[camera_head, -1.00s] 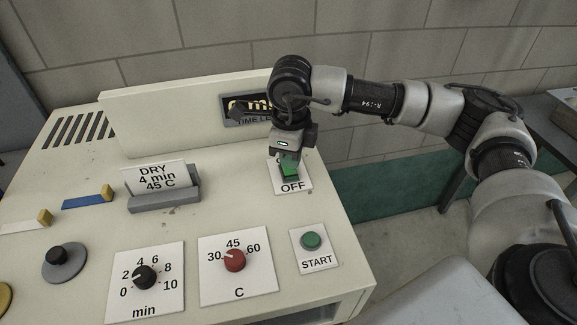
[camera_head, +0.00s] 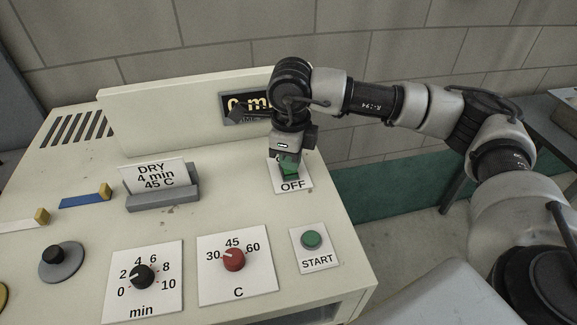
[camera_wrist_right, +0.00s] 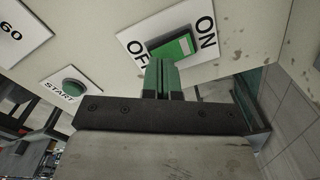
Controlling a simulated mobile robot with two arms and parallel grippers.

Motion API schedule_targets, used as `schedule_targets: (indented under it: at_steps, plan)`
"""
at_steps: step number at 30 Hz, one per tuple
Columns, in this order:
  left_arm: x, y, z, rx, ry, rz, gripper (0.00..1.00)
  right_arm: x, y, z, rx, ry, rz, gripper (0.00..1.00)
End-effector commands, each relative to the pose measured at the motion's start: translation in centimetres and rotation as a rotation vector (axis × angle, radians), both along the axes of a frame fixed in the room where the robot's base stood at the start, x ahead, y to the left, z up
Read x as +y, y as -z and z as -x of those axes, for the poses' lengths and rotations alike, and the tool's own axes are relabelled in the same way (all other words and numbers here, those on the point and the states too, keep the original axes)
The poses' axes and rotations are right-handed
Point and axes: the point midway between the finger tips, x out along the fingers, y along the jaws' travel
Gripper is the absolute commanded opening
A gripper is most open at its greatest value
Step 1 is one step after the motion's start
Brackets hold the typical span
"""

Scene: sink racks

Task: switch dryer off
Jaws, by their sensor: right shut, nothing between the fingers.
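The dryer's power switch is a green rocker on a white plate (camera_head: 305,180) marked OFF at its near end, on the right side of the machine's top. In the right wrist view the rocker (camera_wrist_right: 182,45) lies between the words OFF and ON. My right gripper (camera_head: 289,173) points down over the plate and hides most of the rocker in the head view. Its green fingers (camera_wrist_right: 163,78) are shut with nothing between them, with their tips at the OFF side of the rocker. I cannot tell whether they touch it. My left gripper is not in view.
A green START button (camera_head: 312,240), a red temperature knob (camera_head: 235,260) and a black minutes knob (camera_head: 143,276) sit nearer the front. A DRY card (camera_head: 155,175) stands in a grey holder to the left. A display (camera_head: 246,106) is on the raised back panel, partly hidden by my arm.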

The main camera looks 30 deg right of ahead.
Motion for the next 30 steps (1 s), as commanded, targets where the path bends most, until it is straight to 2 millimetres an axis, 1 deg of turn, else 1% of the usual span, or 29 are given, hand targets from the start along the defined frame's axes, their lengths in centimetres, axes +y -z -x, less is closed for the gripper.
schedule_targets:
  at_steps: [30]
  plan:
    - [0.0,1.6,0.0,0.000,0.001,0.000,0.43,0.0,1.6,0.0,0.000,0.000,0.000,0.00]
